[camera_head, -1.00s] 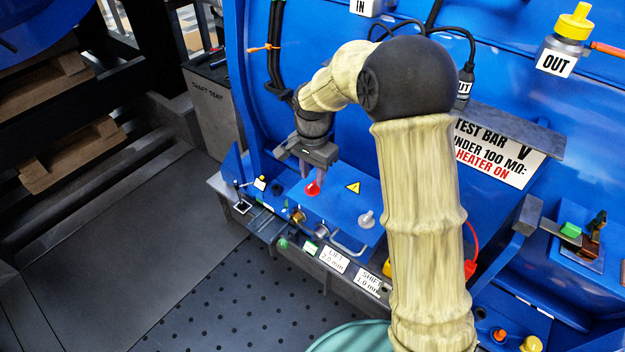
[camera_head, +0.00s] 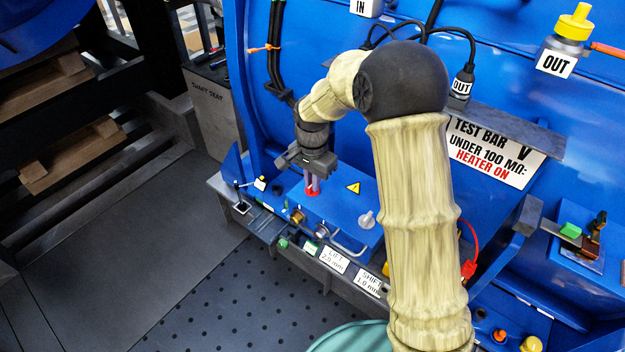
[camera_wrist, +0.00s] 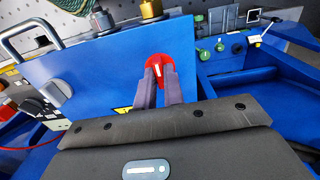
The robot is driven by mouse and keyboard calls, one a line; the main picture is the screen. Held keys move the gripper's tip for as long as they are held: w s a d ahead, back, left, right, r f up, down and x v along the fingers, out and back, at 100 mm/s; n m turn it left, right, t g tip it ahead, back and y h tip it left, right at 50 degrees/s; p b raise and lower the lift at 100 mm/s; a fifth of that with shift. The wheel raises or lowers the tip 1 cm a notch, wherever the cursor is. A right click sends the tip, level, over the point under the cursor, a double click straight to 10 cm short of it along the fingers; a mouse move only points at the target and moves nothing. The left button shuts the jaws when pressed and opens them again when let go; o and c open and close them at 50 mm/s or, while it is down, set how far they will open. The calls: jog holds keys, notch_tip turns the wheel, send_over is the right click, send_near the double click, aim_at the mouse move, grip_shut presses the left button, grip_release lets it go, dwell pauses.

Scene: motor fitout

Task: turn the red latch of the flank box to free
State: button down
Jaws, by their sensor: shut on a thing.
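The red latch (camera_head: 312,191) is on the top of the blue flank box (camera_head: 335,212), near its left end in the head view. In the wrist view the red latch (camera_wrist: 159,70) is a round red knob with a white line on it. My gripper (camera_head: 313,184) reaches down over the latch. In the wrist view the two fingers of my gripper (camera_wrist: 159,80) are shut on the latch, one on each side. Parts of the latch are hidden behind the fingers.
A grey knob (camera_head: 367,219) and a yellow warning sign (camera_head: 354,188) are on the same box. A metal handle (camera_wrist: 30,38) and brass fittings (camera_wrist: 150,9) stand along its front edge. White labels (camera_head: 333,260) lie below on the rail. Perforated dark floor is clear in front.

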jog(key=n+p, duration=0.2)
jog(key=n, duration=0.2)
jog(key=shift+r, duration=0.1)
jog(key=n+p, duration=0.2)
jog(key=n, duration=0.2)
jog(key=shift+n, duration=0.4)
jog(key=n+p, duration=0.2)
jog(key=n, duration=0.2)
jog(key=shift+n, duration=0.3)
jog(key=shift+n+p, duration=0.95)
jog(key=shift+n, duration=1.25)
jog(key=c, duration=1.5)
grip_release()
